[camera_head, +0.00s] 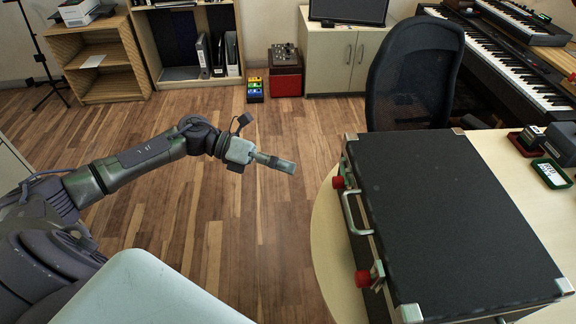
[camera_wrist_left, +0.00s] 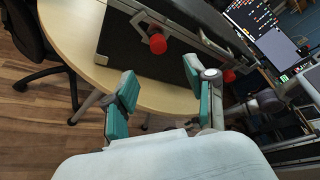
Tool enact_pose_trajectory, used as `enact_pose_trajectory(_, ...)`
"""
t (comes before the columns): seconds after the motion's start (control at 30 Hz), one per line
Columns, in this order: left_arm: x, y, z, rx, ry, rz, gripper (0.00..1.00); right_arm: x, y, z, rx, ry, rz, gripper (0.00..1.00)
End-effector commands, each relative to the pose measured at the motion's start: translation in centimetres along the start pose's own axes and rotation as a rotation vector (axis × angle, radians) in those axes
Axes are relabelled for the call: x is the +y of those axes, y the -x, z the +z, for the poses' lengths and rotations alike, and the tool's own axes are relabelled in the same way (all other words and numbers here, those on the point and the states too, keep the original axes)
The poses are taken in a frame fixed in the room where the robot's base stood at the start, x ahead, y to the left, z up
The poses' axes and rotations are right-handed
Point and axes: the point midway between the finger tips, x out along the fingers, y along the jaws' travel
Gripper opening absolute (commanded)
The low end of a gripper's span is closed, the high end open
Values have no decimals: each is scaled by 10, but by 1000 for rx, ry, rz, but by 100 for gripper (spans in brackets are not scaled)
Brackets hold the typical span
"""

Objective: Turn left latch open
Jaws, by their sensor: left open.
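A black case (camera_head: 440,215) with metal corners lies shut on the table. Its handle side faces left in the head view. A red latch knob (camera_head: 338,182) sits at the far end of that side, and another red latch knob (camera_head: 363,279) at the near end. The wrist view shows the far knob on the left (camera_wrist_left: 158,44) and the near knob at the right, behind a finger (camera_wrist_left: 228,76). My left gripper (camera_head: 287,166) is open and empty, off the case's handle side, apart from both knobs. Its fingers (camera_wrist_left: 160,76) have turquoise pads. My right gripper is out of view.
A silver handle (camera_head: 352,213) sticks out between the knobs. The round-edged table (camera_head: 328,240) carries the case and small boxes (camera_head: 550,172) at right. A black chair (camera_head: 415,72) stands behind. Open floor (camera_head: 235,215) lies left of the table.

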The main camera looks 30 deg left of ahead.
Motion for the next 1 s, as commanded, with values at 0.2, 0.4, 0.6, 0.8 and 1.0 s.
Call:
enact_pose_trajectory(0.2, -12, -1, -11, -56, 468, -88, 56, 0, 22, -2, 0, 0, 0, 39)
enact_pose_trajectory(0.4, -13, 5, -33, -159, 1368, -251, 56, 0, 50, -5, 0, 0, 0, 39)
enact_pose_trajectory(0.6, 0, 14, -52, -232, 1936, -372, 56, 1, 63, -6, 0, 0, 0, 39)
enact_pose_trajectory(0.8, 4, 6, -52, -245, 2041, -404, 56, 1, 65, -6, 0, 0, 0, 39)
enact_pose_trajectory(1.0, 2, -29, -36, -243, 2034, -407, 56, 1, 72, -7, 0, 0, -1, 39)
